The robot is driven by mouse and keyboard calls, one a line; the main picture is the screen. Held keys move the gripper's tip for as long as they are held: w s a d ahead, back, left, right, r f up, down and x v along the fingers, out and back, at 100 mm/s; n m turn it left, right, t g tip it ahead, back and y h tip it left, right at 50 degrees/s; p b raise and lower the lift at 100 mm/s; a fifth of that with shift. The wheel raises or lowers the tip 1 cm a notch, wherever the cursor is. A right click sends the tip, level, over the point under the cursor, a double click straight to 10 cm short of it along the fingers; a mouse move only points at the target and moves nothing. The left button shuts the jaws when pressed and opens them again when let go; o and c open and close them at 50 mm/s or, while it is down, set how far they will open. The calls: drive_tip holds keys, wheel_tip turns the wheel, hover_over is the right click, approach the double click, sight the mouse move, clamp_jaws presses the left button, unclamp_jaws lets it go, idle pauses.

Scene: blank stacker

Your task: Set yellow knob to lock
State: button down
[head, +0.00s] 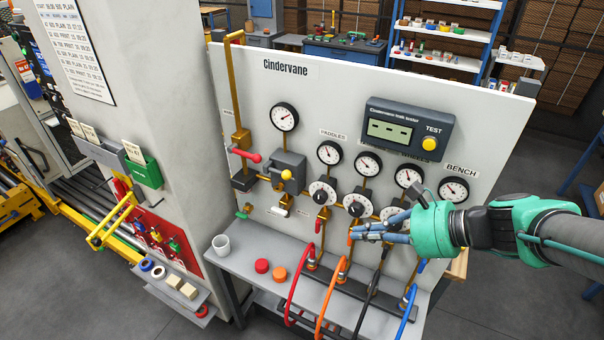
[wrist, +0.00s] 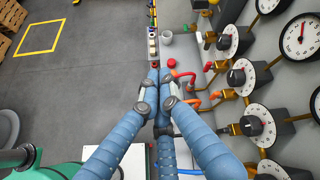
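A small yellow knob (head: 287,174) sits on the front of a grey box (head: 289,164) on the left half of the white panel (head: 350,88). Its lock marking is too small to read. A round yellow button (head: 429,144) labelled TEST is on the tester at upper right. My gripper (head: 352,234) is in front of the panel's lower right, to the right of and below the yellow knob, apart from it. In the wrist view its blue fingers (wrist: 159,72) come together at the tips with nothing visible between them.
Black-and-white dials (head: 322,192) and gauges (head: 284,117) line the panel. A red-handled lever (head: 246,155) is left of the grey box. Red (head: 292,285), orange (head: 326,296), black and blue hoses loop below.

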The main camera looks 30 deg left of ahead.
sight(288, 178)
drive_tip(key=w+a+f+m+t+y+p, duration=0.1)
drive_tip(key=w+a+f+m+t+y, duration=0.1)
drive_tip(key=w+a+m, duration=0.7)
drive_tip(key=w+a+f+y, duration=0.1)
drive_tip(key=w+y, duration=0.1)
drive_tip(key=w, duration=0.1)
drive_tip(key=shift+a+f+m+t+p, duration=0.3)
drive_tip(key=shift+a+f+m+p, duration=0.05)
drive_tip(key=shift+a+m+p, duration=0.05)
drive_tip(key=shift+w+a, duration=0.1)
drive_tip(key=shift+a, duration=0.05)
drive_tip(key=x, duration=1.3)
drive_tip(key=shift+a+r, duration=0.1)
drive_tip(key=shift+a, duration=0.25)
